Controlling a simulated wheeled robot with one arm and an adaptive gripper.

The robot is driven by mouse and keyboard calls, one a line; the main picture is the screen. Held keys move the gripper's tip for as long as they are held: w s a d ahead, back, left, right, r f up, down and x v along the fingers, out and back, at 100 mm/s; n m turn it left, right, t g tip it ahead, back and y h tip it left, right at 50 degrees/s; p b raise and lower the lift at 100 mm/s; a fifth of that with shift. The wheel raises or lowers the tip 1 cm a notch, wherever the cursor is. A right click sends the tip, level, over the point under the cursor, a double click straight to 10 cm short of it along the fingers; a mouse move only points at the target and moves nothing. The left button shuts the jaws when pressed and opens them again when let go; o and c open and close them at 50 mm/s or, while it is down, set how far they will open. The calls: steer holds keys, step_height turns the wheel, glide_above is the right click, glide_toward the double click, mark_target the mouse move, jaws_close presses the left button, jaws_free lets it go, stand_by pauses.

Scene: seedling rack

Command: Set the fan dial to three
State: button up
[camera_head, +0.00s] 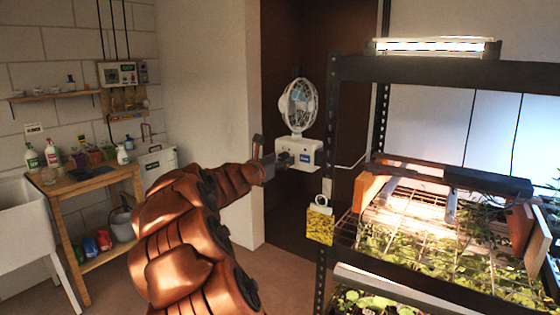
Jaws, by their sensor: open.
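The fan (299,106) has a round white cage and stands on a white control box (310,153), beside the dark post of the rack. My copper arm reaches up from the bottom of the view, and my gripper (270,160) is at the left part of the box. The gripper is open. A dark shape by the fingers at the box's left front may be the dial (284,158), but it is too small to tell, and I cannot read its setting. I cannot tell whether the fingers touch it.
The seedling rack (440,72) with a lit lamp (436,46) and green plants fills the right side. A yellow tag or box (320,228) hangs on its post. A wooden bench (90,181) with bottles and a white sink (22,225) stand at left. Floor between is clear.

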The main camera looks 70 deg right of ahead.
steer(key=c, duration=1.2)
steer(key=shift+o, duration=0.2)
